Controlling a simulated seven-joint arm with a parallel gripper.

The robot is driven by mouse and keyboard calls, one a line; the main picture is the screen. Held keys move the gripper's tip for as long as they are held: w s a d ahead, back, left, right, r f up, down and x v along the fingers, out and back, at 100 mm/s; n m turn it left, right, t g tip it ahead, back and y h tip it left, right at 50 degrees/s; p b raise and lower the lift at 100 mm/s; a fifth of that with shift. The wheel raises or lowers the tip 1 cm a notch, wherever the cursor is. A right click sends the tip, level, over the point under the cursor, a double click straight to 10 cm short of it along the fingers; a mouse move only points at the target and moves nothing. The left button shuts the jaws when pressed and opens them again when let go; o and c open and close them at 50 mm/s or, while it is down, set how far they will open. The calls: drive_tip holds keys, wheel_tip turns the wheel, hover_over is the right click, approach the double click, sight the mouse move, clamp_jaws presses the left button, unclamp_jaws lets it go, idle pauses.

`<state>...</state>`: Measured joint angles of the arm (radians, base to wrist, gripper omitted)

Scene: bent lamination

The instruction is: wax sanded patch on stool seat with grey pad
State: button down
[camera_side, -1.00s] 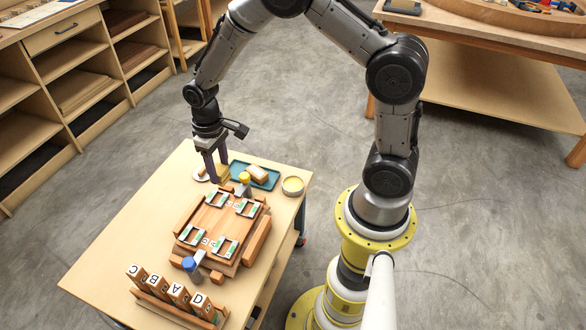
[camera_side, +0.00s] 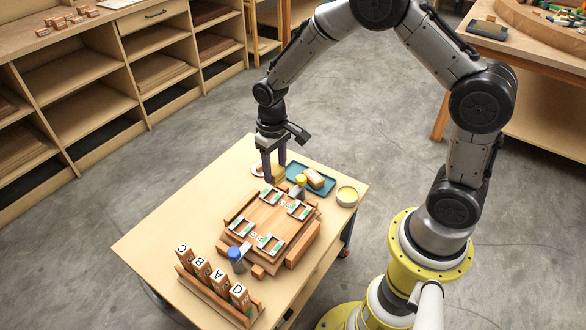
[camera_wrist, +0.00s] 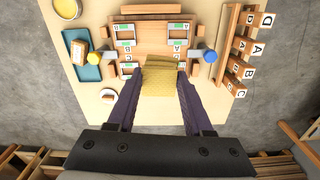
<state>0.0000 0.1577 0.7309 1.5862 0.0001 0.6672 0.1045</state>
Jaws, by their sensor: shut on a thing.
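My gripper (camera_side: 272,168) is over the far end of the table, shut on a yellow, rough-looking block (camera_wrist: 162,78). The block also shows between the fingers in the side view (camera_side: 278,173). The stool seat appears to be the wooden panel (camera_side: 266,216) in the fixture mid-table; in the wrist view (camera_wrist: 153,38) it lies beyond the held block. I cannot make out a sanded patch. No pad is clearly grey. A block with a pale top (camera_side: 314,178) lies on the blue tray (camera_side: 324,188). A round tin with yellow contents (camera_side: 347,196) stands right of the tray.
Clamps with a yellow knob (camera_side: 301,179) and a blue knob (camera_side: 234,253) flank the fixture. A rack of lettered blocks (camera_side: 212,280) stands at the near edge. A white disc (camera_wrist: 108,95) lies near the gripper. The table's left side (camera_side: 180,225) is clear.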

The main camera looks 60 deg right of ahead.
drive_tip(key=shift+w+r+m, duration=0.15)
drive_tip(key=shift+w+m, duration=0.2)
drive_tip(key=shift+m, duration=0.35)
drive_tip(key=w+d+f+m, duration=0.2)
drive_tip(key=w+f+m, duration=0.9)
drive_tip(key=m, duration=0.4)
drive_tip(key=shift+s+d+f, duration=0.1)
drive_tip(key=shift+s+f, duration=0.05)
drive_tip(key=shift+f, duration=6.4)
drive_tip(key=shift+s+r, duration=0.2)
drive_tip(key=shift+s, duration=6.65)
drive_tip(key=shift+w+f, duration=0.2)
drive_tip(key=shift+w, duration=6.55)
drive_tip(key=shift+w+d, duration=0.15)
drive_tip(key=shift+d, duration=0.1)
drive_tip(key=shift+s+r, duration=0.1)
drive_tip(key=shift+s, duration=6.7)
drive_tip(key=shift+w+f, duration=0.15)
drive_tip(key=shift+w, duration=3.3)
drive_tip(key=shift+w+f, duration=0.1)
drive_tip(key=shift+w, duration=3.35)
wheel_tip(320, 180, up, 8)
drive_tip(key=shift+s, duration=0.15)
